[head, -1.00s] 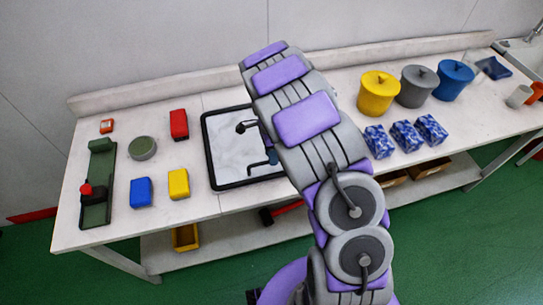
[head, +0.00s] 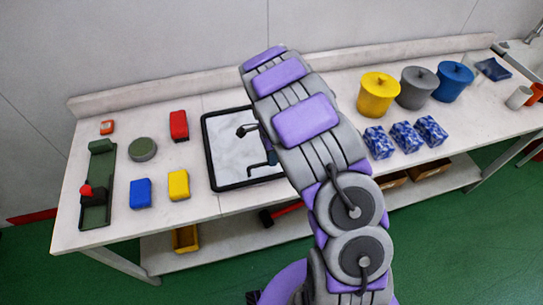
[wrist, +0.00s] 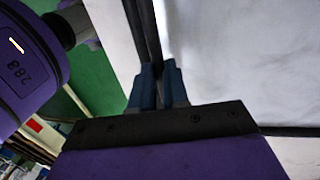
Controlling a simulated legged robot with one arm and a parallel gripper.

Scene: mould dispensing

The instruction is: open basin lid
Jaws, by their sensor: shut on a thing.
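The basin lid (head: 228,152) is a white, faintly marbled panel inside a black rectangular frame, lying in the middle of the bench. It looks flat, and my arm covers its right part. In the wrist view the white panel (wrist: 240,65) fills the right side, with the black frame edge running up beside it. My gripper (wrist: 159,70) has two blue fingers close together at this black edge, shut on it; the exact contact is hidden. In the head view the gripper is mostly hidden by my arm, with a little dark and blue showing over the panel.
Right are yellow (head: 378,96), grey (head: 417,90) and blue (head: 453,82) lidded pots and several blue patterned blocks (head: 405,136). A wall stands behind.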

